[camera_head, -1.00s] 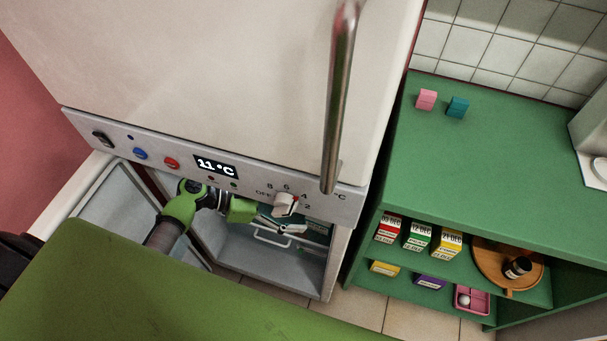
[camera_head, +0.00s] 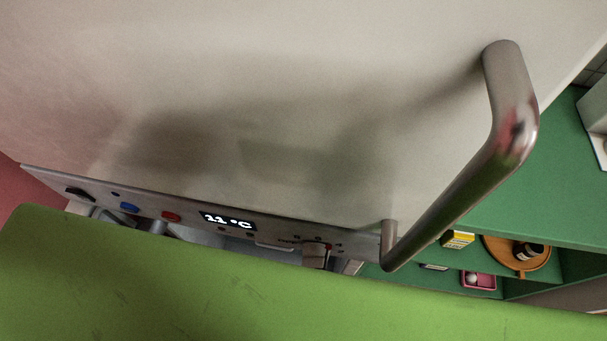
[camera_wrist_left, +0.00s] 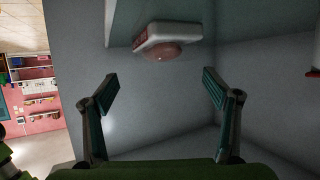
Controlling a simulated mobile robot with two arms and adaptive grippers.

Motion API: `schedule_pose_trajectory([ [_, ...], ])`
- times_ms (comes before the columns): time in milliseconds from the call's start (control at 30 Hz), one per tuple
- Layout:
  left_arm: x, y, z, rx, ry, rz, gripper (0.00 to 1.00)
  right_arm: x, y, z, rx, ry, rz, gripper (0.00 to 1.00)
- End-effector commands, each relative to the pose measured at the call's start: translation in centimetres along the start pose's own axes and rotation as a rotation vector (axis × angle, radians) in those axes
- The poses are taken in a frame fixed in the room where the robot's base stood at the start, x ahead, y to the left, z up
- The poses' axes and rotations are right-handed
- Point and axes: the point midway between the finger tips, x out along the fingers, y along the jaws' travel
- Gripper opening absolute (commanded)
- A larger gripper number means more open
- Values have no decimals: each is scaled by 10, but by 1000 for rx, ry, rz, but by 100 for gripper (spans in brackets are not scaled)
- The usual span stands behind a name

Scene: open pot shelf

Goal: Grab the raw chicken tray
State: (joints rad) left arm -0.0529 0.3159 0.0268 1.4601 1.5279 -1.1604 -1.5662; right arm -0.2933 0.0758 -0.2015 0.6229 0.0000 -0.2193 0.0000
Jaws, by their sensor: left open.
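A white tray with a pink, rounded, shiny load (camera_wrist_left: 165,42), which looks like the raw chicken tray, is at the top of the left wrist view. It sits against a grey surface inside the grey-walled compartment. My left gripper (camera_wrist_left: 159,86) is open and empty, with its two fingers spread apart. The tray lies beyond the fingertips, roughly in line with the gap between them, and is not touched. In the head view the compartment is mostly hidden, and neither gripper shows there.
The pale fridge front (camera_head: 250,90) with a thick metal handle (camera_head: 460,190) fills the head view. A control panel (camera_head: 180,217) reads 11 °C. A green shelf unit (camera_head: 555,180) with boxes and a round wooden board (camera_head: 500,258) stands right. Grey walls (camera_wrist_left: 265,75) surround my left gripper.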

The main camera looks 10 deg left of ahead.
Motion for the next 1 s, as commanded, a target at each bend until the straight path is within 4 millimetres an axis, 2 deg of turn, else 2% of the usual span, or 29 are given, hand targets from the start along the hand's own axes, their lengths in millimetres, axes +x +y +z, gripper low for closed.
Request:
schedule_pose_trajectory([
  [167,26,-5,1,-1,2,-1,80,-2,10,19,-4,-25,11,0],
  [300,44,-5,2,-1,0,-1,80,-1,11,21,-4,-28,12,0],
  [600,49,-5,2,1,-1,-1,80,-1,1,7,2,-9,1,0],
  [667,49,-5,2,1,-1,-1,67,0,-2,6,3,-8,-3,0],
  [800,49,-5,3,0,-2,-1,31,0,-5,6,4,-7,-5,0],
  [867,49,-5,3,-1,-3,0,18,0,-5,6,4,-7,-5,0],
  [1000,49,-4,4,-2,-5,0,16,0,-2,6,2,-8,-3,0],
])
